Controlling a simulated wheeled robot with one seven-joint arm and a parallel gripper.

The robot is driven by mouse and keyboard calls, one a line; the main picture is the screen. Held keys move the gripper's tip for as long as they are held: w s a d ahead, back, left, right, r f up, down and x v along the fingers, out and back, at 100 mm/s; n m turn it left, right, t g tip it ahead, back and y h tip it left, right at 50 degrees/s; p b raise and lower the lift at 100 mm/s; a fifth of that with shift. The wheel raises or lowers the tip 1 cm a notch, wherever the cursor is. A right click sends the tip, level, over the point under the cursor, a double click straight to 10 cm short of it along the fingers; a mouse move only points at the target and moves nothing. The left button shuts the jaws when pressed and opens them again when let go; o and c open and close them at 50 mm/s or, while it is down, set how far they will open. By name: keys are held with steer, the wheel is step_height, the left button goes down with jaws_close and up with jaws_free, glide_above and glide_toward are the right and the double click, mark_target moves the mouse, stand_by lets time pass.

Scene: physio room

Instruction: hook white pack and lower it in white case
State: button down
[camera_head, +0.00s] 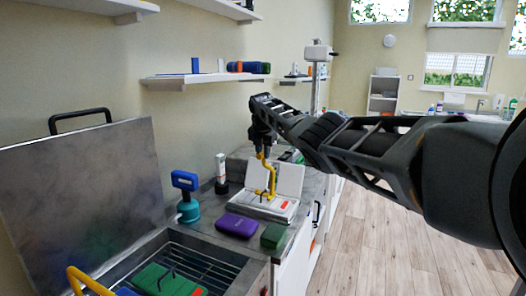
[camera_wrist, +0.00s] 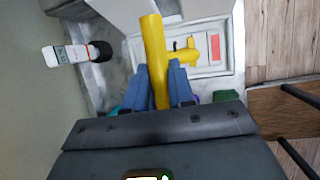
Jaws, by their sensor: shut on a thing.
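My gripper (camera_head: 263,148) is shut on a yellow hook tool (camera_head: 271,181), which hangs down over the open white case (camera_head: 288,178) on the counter. In the wrist view my blue fingertips (camera_wrist: 167,82) clasp the hook's shaft (camera_wrist: 153,40). A white pack (camera_wrist: 212,56) with a red-orange label lies low within the white case, its rim (camera_wrist: 236,40) around it. The hook's bent end is over the pack, close to its small dark handle (camera_wrist: 182,43). I cannot tell whether the hook is through the handle or touching it.
A purple case (camera_head: 237,225) and a green block (camera_head: 273,236) lie in front of the white case. A blue-and-teal tool (camera_head: 186,195) and a white bottle (camera_head: 221,172) stand left. A wire-bottomed basin (camera_head: 205,268) holds a green pack (camera_head: 165,279). A shelf (camera_head: 205,78) hangs behind.

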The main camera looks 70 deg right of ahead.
steer(key=shift+f+b, duration=0.45)
steer(key=shift+f, duration=0.65)
stand_by(0.6)
steer(key=s+p, duration=0.1)
steer(key=s, duration=0.6)
steer(key=shift+s+a+p, duration=0.15)
steer(key=shift+a+p, duration=0.1)
steer(key=shift+p, duration=0.15)
stand_by(0.9)
steer(key=shift+s, duration=0.1)
steer(key=shift+r, duration=0.1)
step_height(320, 180, up, 11)
stand_by(1.5)
